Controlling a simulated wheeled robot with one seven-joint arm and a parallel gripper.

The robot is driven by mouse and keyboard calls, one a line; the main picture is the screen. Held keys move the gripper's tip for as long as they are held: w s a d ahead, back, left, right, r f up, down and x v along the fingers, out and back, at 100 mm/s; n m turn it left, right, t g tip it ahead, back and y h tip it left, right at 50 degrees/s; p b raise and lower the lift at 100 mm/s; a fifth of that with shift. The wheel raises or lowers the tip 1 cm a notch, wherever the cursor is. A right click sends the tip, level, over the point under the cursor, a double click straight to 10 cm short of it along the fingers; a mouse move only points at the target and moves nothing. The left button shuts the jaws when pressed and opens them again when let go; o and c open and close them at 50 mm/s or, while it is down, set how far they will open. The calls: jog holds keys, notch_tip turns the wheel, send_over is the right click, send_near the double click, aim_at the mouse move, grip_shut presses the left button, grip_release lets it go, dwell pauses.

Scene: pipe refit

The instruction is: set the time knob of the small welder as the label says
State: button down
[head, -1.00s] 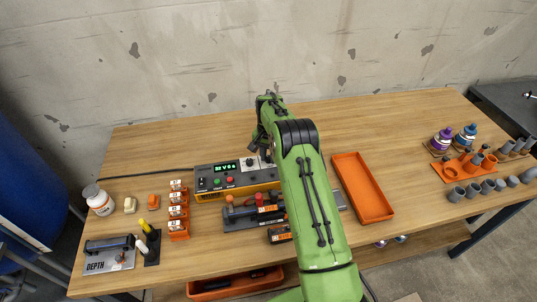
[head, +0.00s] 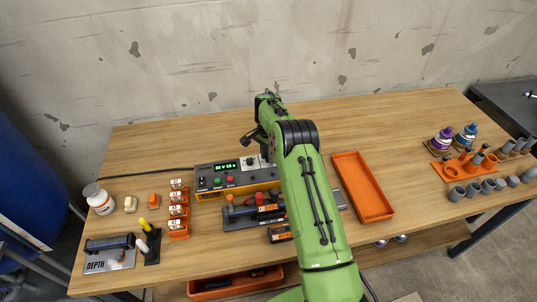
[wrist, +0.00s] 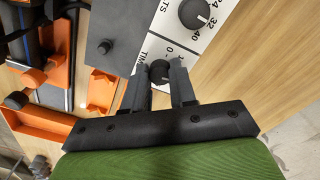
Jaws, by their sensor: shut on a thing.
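The small welder (head: 212,193) is a grey and orange box on the bench, with a lit green display (head: 225,167) whose digits are too small to read surely. In the wrist view, the dark round time knob (wrist: 159,70) sits on the white panel, beside partly covered "TIM" lettering and a "0". My gripper (wrist: 161,80) is shut on this knob, with one finger on each side. Its pointer and part of its scale are hidden. A second black knob (wrist: 194,13) has marks such as 24, 32 and 40. In the head view my arm hides the knobs.
An orange tray (head: 350,158) lies right of my arm. Orange labelled holders (head: 179,210) stand left of the welder, and a dark tool fixture (head: 238,222) lies in front. The bench behind the welder is clear.

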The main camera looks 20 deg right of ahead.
jog(key=shift+r, duration=0.1)
jog(key=c, duration=0.9)
grip_release()
notch_tip(320, 180, up, 16)
jog(key=p, duration=0.3)
jog(key=shift+f, duration=0.2)
